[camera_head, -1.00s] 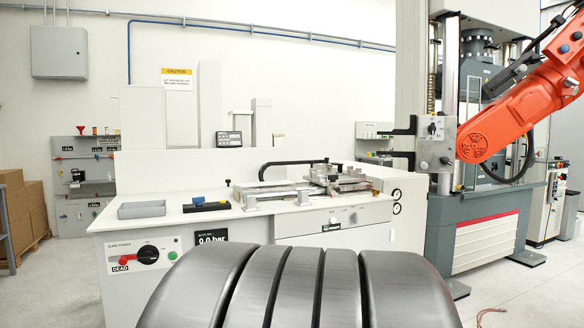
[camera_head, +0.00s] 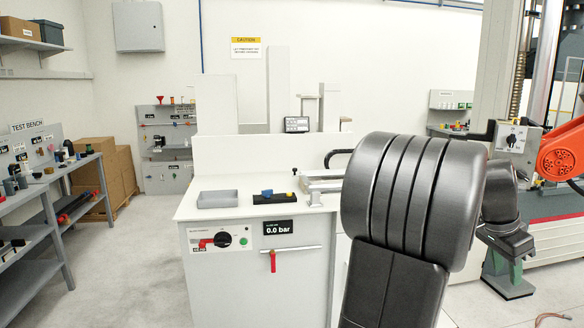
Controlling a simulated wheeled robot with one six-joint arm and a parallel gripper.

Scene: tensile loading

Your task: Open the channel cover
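No part is clearly marked as the channel cover. A long pale metal fixture (camera_head: 322,182) lies on the white bench top, its right part hidden behind my dark ribbed arm (camera_head: 400,195). The bench front (camera_head: 240,290) carries a panel with a red lever switch (camera_head: 215,241), a black 0.0 bar display (camera_head: 278,227), and a thin horizontal bar with a red handle (camera_head: 273,262) hanging from it. A dark part of my arm shows right of the ribbed link and tapers to what may be my gripper (camera_head: 508,245).
A grey tray (camera_head: 217,199) and a black block with blue and yellow parts (camera_head: 273,197) stand on the bench. Shelves (camera_head: 40,200) and boxes (camera_head: 105,170) are at left. Floor between is clear.

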